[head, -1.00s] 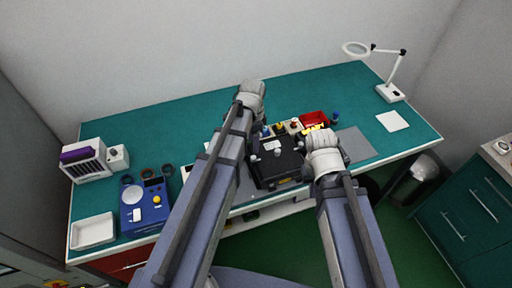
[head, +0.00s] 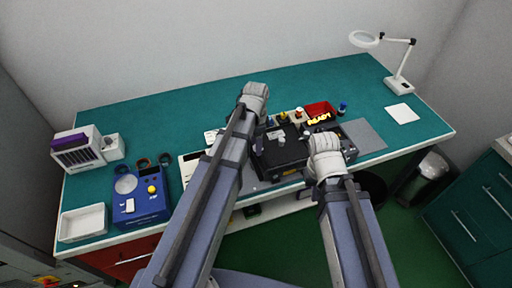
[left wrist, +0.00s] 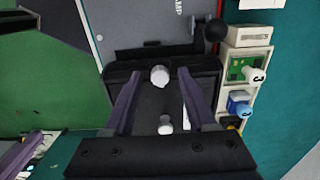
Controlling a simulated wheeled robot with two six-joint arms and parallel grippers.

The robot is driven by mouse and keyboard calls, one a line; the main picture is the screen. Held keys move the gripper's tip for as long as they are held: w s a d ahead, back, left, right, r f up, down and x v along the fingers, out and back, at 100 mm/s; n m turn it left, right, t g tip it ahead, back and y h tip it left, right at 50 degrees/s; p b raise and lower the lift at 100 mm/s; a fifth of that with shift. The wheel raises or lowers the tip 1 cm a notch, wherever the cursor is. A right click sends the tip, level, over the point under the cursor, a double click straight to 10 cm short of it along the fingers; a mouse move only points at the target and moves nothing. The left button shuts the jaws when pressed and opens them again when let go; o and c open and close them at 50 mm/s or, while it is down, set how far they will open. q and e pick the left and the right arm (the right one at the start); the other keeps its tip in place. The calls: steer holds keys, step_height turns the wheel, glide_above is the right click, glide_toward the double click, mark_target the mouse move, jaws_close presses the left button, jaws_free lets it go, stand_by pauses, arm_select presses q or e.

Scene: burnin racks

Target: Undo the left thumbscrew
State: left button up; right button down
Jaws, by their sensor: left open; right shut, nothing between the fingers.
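A black box (head: 280,158) sits at the front middle of the bench. In the left wrist view two pale, round-headed thumbscrews stand on the black box: one thumbscrew (left wrist: 159,75) near the fingertips, another (left wrist: 166,125) closer to the gripper's palm. My left gripper (left wrist: 159,84) is open, its two fingers to either side of the nearer thumbscrew in the picture; I cannot tell whether they touch it. In the head view my left gripper (head: 255,95) is over the box's back left, its fingers hidden. My right gripper (head: 325,150) is shut and empty at the box's right side.
A red bin (head: 318,109) and a yellow READY sign (head: 319,119) are behind the box. A blue device (head: 139,200) and a white tray (head: 82,223) are at the left. A magnifier lamp (head: 399,86) stands at the right. The back of the bench is clear.

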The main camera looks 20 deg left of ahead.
arm_select(q)
jaws_close()
stand_by(0.5)
